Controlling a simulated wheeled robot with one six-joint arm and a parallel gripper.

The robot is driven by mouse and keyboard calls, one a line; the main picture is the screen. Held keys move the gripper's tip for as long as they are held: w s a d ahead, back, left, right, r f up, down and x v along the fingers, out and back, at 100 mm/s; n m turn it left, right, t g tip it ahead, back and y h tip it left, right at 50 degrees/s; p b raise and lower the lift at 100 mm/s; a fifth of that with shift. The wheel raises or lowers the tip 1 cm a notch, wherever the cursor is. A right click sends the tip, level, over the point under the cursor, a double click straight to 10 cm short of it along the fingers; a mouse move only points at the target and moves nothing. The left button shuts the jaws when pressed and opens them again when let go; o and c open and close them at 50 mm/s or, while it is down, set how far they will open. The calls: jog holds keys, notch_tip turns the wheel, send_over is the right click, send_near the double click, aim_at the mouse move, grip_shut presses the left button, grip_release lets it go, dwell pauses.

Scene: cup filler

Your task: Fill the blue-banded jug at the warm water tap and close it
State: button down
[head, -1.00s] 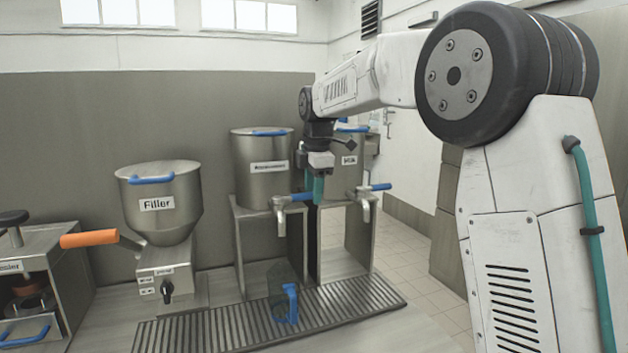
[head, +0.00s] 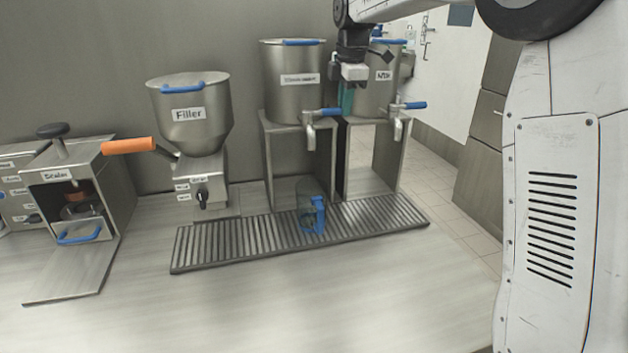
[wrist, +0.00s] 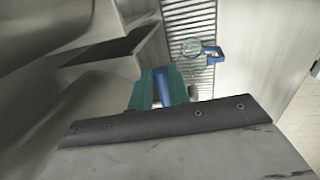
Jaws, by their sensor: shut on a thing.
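The clear jug (head: 306,214) with its blue handle stands upright on the drip grate, below the spout of the left tank's tap (head: 310,132). It also shows in the wrist view (wrist: 191,47). I cannot tell its water level, and no clear stream shows. The tank (head: 292,98) has a blurred label, perhaps "Warm water". My gripper (head: 347,100) is at the outer end of this tap's blue lever (head: 328,111). In the wrist view its teal fingers (wrist: 160,88) are shut around the blue lever (wrist: 162,82).
A second tank (head: 385,92), labelled something like "Milk", stands to the right with its own blue-levered tap. The slatted drip grate (head: 250,245) runs below both. The filler (head: 192,120) and sealer (head: 85,180) stand left. The front counter is clear.

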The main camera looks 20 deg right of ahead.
jog(key=shift+s+a+m+h, duration=0.15)
jog(key=shift+s+m, duration=0.55)
jog(key=shift+m, duration=0.15)
jog(key=shift+s+a+m+h, duration=0.15)
jog(key=shift+s+m, duration=0.5)
jog(key=shift+m, duration=0.2)
jog(key=shift+s+a+m+h, duration=0.15)
jog(key=shift+s+a+m, duration=0.2)
jog(key=shift+s+m, duration=0.4)
jog(key=shift+s+a+m+h, duration=0.15)
jog(key=shift+s+a+m, duration=0.2)
jog(key=shift+m, duration=0.7)
jog(key=shift+s, duration=0.1)
jog(key=shift+s+a+m+g, duration=0.2)
jog(key=shift+s+a+m, duration=0.25)
jog(key=shift+m, duration=0.3)
jog(key=shift+s+a+m+g, duration=0.2)
jog(key=shift+s+a+m, duration=0.2)
jog(key=shift+m, duration=0.35)
dwell(2.9)
